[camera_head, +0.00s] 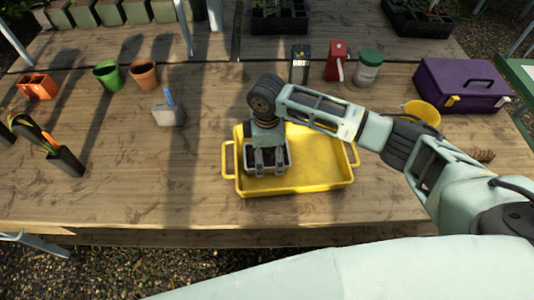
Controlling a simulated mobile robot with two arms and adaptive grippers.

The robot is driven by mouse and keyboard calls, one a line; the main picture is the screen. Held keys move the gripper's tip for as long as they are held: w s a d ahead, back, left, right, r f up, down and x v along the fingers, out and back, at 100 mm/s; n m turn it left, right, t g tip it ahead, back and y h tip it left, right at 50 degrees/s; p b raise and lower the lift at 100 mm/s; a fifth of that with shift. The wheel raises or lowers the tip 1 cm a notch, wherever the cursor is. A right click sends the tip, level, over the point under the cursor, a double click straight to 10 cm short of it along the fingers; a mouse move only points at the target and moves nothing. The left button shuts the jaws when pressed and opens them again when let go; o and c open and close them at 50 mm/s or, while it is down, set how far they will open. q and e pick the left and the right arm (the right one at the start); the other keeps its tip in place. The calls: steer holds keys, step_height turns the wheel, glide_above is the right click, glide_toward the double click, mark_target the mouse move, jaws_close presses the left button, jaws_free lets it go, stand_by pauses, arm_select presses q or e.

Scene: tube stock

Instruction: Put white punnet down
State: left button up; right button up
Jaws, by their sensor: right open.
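The white punnet (288,160) is in the left part of the yellow tray (325,172) on the wooden table. It has dark contents and is partly hidden by my right gripper. My right gripper (269,158) points down over the punnet, its fingers open and close to it. Whether a finger touches the punnet cannot be told. My left gripper is not in view.
A purple toolbox (462,84), a yellow pot (421,113), a green-lidded jar (367,70) and a red object (336,62) stand behind and right. A grey block (169,113) and pots (144,75) are left. The tray's right half is empty.

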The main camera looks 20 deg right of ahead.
mark_target(267, 154)
step_height(267, 154, up, 12)
steer(key=b, duration=0.2)
